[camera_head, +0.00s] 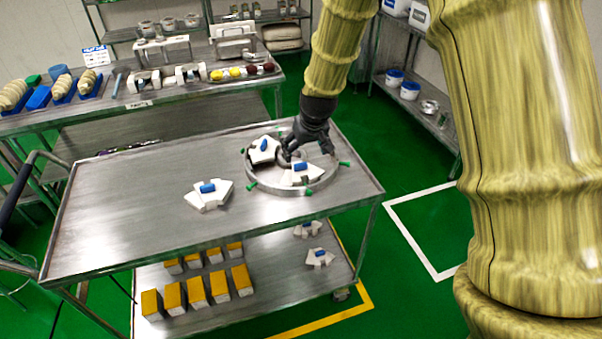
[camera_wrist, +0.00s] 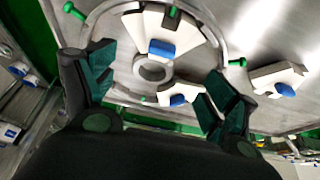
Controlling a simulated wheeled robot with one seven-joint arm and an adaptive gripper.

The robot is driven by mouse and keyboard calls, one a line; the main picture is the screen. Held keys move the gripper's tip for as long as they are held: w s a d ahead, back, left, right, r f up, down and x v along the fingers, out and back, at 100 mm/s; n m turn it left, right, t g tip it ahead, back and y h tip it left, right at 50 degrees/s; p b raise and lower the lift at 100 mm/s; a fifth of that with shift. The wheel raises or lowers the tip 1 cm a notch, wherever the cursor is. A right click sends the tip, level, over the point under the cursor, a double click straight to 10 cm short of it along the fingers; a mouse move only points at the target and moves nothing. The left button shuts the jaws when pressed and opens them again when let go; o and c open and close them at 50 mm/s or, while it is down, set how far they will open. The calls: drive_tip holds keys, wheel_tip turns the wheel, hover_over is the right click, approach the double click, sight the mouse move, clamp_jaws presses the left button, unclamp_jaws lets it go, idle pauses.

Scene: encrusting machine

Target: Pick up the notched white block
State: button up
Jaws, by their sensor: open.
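Three notched white blocks with blue grips lie on the steel table (camera_head: 130,215). One block (camera_head: 197,199) lies left of the metal ring (camera_head: 249,178) and shows at right in the wrist view (camera_wrist: 262,78). Another block (camera_head: 258,156) is in the ring's back left; in the wrist view it (camera_wrist: 190,93) shows between the fingers, partly hidden. A third block (camera_head: 303,180) is at the ring's front, at the top of the wrist view (camera_wrist: 150,26). My gripper (camera_head: 299,153) is open and empty above the ring; its fingers also show in the wrist view (camera_wrist: 160,90).
The ring has green pegs (camera_head: 344,163) and a small round hub (camera_wrist: 152,68) in its middle. The lower shelf holds several yellow-topped boxes (camera_head: 197,290) and more white blocks (camera_head: 318,259). A loaded bench (camera_head: 60,122) stands behind. The table's left half is clear.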

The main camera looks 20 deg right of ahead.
sight(301, 164)
drive_tip(key=shift+p+x, duration=0.4)
drive_tip(key=shift+x, duration=1.45)
drive_tip(key=shift+w+f+p, duration=0.1)
drive_tip(key=shift+f+p, duration=0.45)
drive_tip(key=shift+f, duration=0.2)
drive_tip(key=shift+p+x, duration=0.65)
drive_tip(key=shift+x, duration=1.25)
drive_tip(key=c, duration=1.3)
